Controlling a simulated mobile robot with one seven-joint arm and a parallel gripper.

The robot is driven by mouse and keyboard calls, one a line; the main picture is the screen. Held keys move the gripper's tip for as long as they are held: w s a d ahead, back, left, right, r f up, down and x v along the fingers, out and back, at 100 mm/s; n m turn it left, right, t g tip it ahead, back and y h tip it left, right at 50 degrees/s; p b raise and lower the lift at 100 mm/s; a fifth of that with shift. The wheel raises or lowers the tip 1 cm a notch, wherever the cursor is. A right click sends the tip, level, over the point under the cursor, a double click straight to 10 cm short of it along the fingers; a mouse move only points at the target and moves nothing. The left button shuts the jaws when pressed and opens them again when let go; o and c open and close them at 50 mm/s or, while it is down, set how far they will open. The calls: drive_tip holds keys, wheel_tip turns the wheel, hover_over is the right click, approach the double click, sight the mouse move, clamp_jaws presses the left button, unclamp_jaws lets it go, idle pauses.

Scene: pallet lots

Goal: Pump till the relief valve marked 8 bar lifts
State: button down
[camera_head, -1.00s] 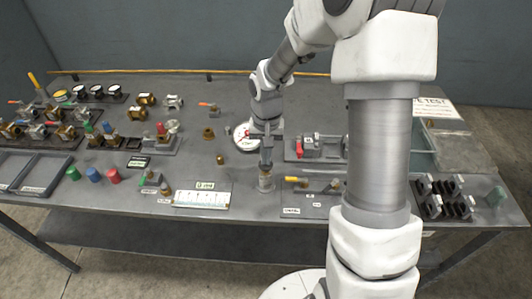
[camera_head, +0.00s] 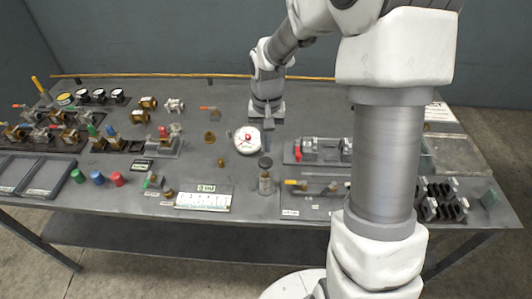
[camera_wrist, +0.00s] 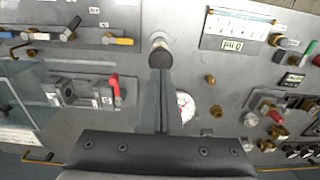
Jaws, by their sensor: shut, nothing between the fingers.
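The hand pump (camera_head: 265,183) is a pale upright cylinder with a dark round knob (camera_head: 265,162) near the bench's front middle. My gripper (camera_head: 268,126) is shut and empty, above and behind the knob, apart from it in the head view. In the wrist view the shut fingers (camera_wrist: 161,74) point at the knob (camera_wrist: 160,57). A round white gauge (camera_head: 246,146) with red on its face lies behind the pump, partly covered by my fingers in the wrist view (camera_wrist: 185,108). Its reading is too small to tell. No 8 bar marking is legible on any valve.
A fixture with a red lever (camera_head: 298,152) stands right of the pump. A white scale card (camera_head: 203,200) lies to its left. Valves, coloured caps and dark trays (camera_head: 40,178) crowd the left side. My arm hides part of the right side.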

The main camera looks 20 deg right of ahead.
sight(267, 162)
wheel_tip(267, 162, up, 6)
drive_tip(key=shift+r, duration=0.2)
drive_tip(key=shift+d+r, duration=0.1)
idle(1.3)
